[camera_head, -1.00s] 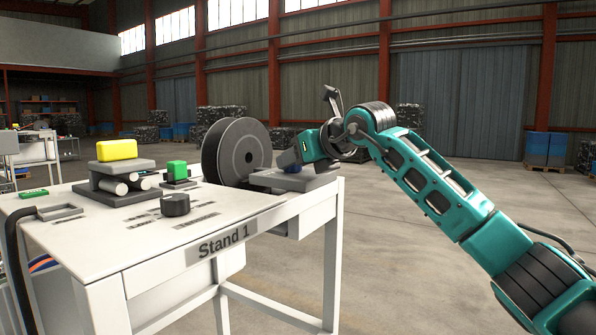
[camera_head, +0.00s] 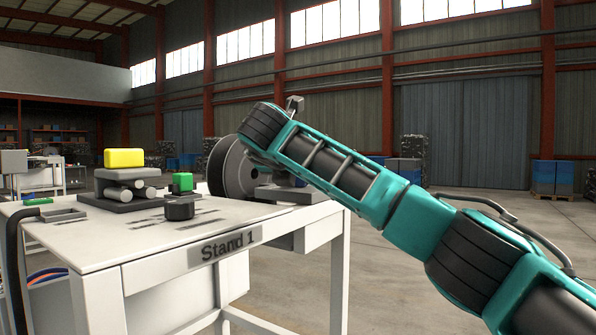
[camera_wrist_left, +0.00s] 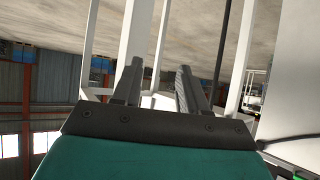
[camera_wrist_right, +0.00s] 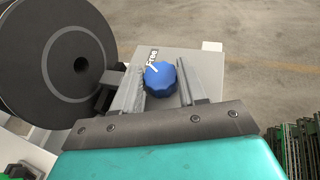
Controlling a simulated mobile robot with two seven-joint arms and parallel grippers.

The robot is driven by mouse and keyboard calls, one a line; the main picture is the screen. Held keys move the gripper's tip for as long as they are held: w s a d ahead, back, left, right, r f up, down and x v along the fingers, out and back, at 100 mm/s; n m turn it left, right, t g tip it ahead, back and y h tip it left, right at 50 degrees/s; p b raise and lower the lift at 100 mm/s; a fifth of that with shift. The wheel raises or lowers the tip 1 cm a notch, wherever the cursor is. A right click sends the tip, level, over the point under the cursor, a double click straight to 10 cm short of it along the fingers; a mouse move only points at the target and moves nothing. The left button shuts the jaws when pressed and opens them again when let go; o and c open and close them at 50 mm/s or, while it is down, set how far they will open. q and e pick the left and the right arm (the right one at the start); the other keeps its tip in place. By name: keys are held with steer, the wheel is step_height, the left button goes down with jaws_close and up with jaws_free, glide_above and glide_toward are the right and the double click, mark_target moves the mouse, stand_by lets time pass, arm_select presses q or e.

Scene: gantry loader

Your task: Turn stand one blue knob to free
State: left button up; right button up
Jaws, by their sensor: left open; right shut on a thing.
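The blue knob (camera_wrist_right: 162,80) sits on a grey block (camera_wrist_right: 205,65) at the right end of Stand 1 (camera_head: 110,262). My right gripper (camera_wrist_right: 162,70) is shut on the knob, one finger on each side. A label reading "Free" (camera_wrist_right: 152,55) lies just beyond the knob, and the knob's white pointer line slants toward that side. In the head view my right arm hides the knob and the right gripper. My left gripper (camera_wrist_left: 158,82) is open and empty, away from the knob, and shows only in the left wrist view.
A large dark disc (camera_head: 229,167) stands beside the knob's block. A black knob (camera_head: 179,207), a green block (camera_head: 182,182) and a yellow block (camera_head: 124,158) on rollers are on the stand top. Open floor lies right of the stand.

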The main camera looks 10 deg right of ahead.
steer(key=shift+a+r+m+g+h+p, duration=0.1)
steer(key=shift+m+g+h+p, duration=0.2)
steer(key=shift+m+h, duration=0.2)
steer(key=shift+m, duration=0.3)
arm_select(q)
steer(key=shift+s+a+r, duration=0.1)
steer(key=shift+s+a, duration=0.15)
steer(key=shift+a, duration=0.2)
arm_select(e)
steer(key=shift+g+h, duration=0.3)
steer(key=o, duration=1.1)
steer(key=shift+c, duration=0.2)
steer(key=shift+s+a, duration=0.25)
arm_select(q)
steer(key=shift+w+d+f+b, duration=0.2)
steer(key=shift+d+f+b, duration=0.25)
steer(key=shift+b, duration=0.35)
arm_select(e)
steer(key=v, duration=1.2)
